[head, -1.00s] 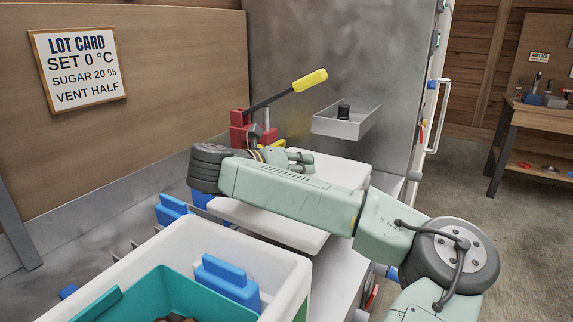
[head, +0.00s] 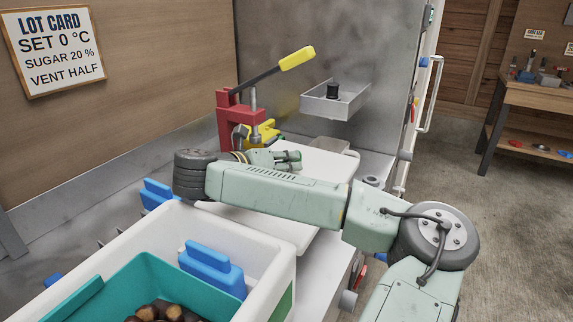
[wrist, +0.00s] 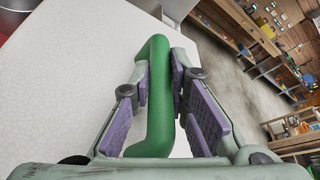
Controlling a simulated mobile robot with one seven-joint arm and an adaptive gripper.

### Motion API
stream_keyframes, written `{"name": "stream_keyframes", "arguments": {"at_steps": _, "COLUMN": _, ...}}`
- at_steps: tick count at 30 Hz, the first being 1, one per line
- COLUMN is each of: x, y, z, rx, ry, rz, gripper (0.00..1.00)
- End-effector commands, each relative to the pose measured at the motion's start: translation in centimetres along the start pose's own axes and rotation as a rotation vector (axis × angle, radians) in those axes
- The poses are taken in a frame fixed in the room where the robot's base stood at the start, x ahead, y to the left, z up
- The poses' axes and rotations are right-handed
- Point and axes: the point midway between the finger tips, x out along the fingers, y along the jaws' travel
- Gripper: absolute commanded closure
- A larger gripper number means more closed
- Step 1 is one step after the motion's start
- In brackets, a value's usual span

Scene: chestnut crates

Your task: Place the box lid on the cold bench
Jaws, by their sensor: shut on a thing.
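The box lid (head: 322,166) is a broad white slab lying level over the bench, partly hidden by my arm in the head view. It fills much of the wrist view (wrist: 75,75). My gripper (head: 290,160) is above the lid. In the wrist view my gripper (wrist: 160,95) is shut on the lid's green handle (wrist: 158,60), with a purple pad on each side. The grey bench (head: 330,255) runs beneath the lid and along the wall. I cannot tell whether the lid touches the bench.
A white box (head: 262,217) with a teal bin (head: 85,298) of chestnuts and a blue block (head: 212,268) stands in front. A red press (head: 240,130) with a yellow-handled lever is behind the lid. A grey tray (head: 335,105) is on the metal panel.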

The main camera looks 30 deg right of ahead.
Motion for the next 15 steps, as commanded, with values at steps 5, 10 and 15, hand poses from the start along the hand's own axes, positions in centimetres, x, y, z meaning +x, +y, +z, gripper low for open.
{"name": "stream_keyframes", "arguments": {"at_steps": 5, "x": 0.12, "y": 0.18, "z": -0.25, "rx": 0.0, "ry": -0.001, "rz": -0.001, "gripper": 1.0}}
{"name": "stream_keyframes", "arguments": {"at_steps": 10, "x": 0.19, "y": 0.29, "z": -0.41, "rx": 0.0, "ry": -0.001, "rz": -0.001, "gripper": 1.0}}
{"name": "stream_keyframes", "arguments": {"at_steps": 15, "x": 0.24, "y": 0.4, "z": -0.57, "rx": 0.0, "ry": 0.0, "rz": 0.0, "gripper": 1.0}}
